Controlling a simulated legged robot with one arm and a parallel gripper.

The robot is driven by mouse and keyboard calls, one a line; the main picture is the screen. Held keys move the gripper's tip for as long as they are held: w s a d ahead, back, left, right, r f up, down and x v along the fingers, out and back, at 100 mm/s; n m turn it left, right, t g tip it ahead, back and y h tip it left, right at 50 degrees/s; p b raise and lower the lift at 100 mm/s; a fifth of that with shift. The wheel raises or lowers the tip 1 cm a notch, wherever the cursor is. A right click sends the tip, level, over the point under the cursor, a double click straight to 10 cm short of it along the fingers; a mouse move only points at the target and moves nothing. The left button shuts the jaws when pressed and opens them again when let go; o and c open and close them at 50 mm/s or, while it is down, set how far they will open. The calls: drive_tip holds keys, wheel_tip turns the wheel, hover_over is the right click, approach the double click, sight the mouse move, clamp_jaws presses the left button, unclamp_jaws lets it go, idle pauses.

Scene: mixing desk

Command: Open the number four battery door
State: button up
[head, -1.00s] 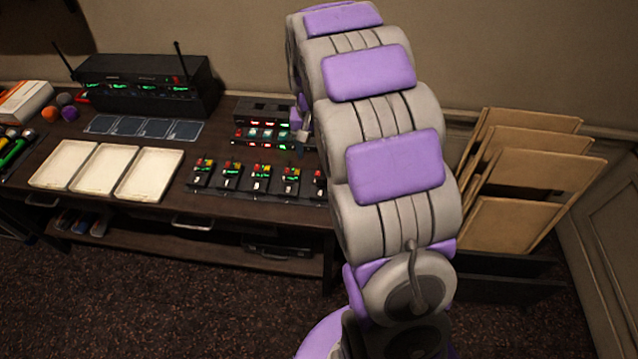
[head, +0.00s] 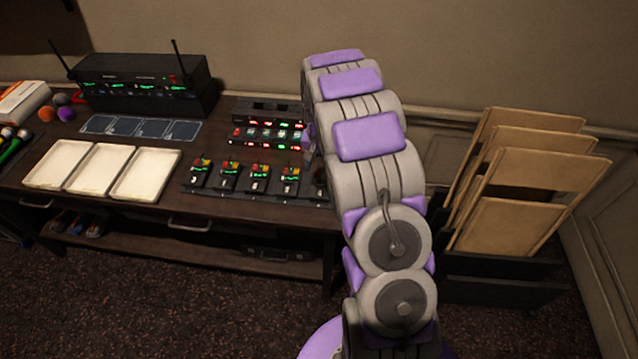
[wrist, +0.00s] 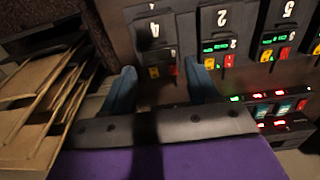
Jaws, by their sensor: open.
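The pack marked 4 (wrist: 155,32) is at the top of the wrist view, left of the pack marked 2 (wrist: 218,20). It is dark, with yellow and red parts at its near end; no green display shows on it. I cannot tell whether its door is shut. My gripper (wrist: 161,86) is open, its two blue-grey fingers either side of the near end of pack 4, with nothing between them that I can tell is held. In the head view the rightmost pack (head: 320,186) is partly hidden by my arm, and my gripper is hidden.
A pack marked 5 (wrist: 284,18) stands farther right in the wrist view. A lit charger unit (head: 268,134) sits behind the row. White trays (head: 145,174) lie left on the desk. Folded chairs (head: 525,175) stand close to the right of the desk.

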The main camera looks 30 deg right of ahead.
sight(321, 185)
drive_tip(key=f, duration=0.2)
drive_tip(key=f+b, duration=0.1)
drive_tip(key=f, duration=0.4)
drive_tip(key=shift+d+f, duration=0.25)
drive_tip(key=shift+d, duration=0.05)
drive_tip(key=shift+a+f+b, duration=0.3)
drive_tip(key=shift+f+b, duration=0.05)
drive_tip(key=shift+f, duration=0.1)
drive_tip(key=shift+d, duration=0.15)
drive_tip(key=shift+d, duration=0.1)
drive_tip(key=shift+c, duration=0.2)
drive_tip(key=shift+d, duration=0.15)
drive_tip(key=c, duration=0.3)
drive_tip(key=shift+a, duration=0.25)
drive_tip(key=c, duration=0.7)
